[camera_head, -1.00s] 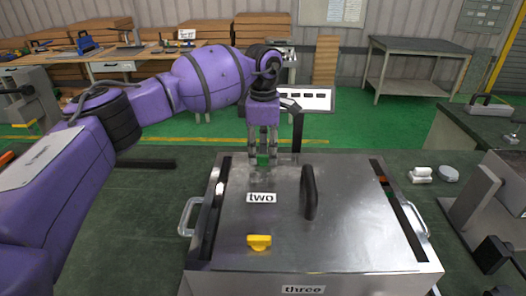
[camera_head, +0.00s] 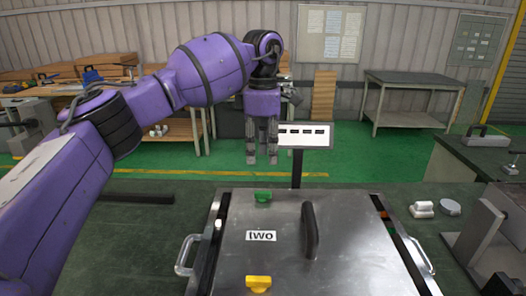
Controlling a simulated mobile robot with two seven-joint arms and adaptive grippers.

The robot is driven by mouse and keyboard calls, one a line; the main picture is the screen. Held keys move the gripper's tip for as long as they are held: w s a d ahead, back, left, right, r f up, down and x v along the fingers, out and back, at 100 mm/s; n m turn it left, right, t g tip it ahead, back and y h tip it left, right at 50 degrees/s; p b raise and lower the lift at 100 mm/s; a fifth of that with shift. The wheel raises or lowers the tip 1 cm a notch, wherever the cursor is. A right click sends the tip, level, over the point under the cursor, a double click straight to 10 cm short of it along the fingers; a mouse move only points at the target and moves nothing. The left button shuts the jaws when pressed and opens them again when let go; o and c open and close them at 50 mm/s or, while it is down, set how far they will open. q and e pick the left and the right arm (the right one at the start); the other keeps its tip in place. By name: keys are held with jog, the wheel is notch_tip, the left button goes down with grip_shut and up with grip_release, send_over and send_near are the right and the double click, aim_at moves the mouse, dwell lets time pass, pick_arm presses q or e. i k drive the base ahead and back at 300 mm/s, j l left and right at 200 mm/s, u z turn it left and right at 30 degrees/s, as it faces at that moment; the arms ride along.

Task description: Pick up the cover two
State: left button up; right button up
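Cover two (camera_head: 355,235) is a flat grey metal plate on top of a metal box, with a label reading "two" (camera_head: 261,236). A black upright handle (camera_head: 309,230) stands near its middle. A green knob (camera_head: 263,197) sits at its far edge and a yellow knob (camera_head: 258,284) nearer to me. My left gripper (camera_head: 262,160) points down above and beyond the far edge of the cover, apart from it. Its two fingers are spread with a gap and nothing between them. My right gripper is not in view.
A small display on a post (camera_head: 304,136) stands behind the box, close to my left gripper. The box has side handles, left (camera_head: 187,255) and right (camera_head: 420,257). White round parts (camera_head: 449,207) lie on the dark green table at right. Metal equipment (camera_head: 490,225) stands farther right.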

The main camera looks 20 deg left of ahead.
aim_at(309, 229)
jog(key=k, duration=1.5)
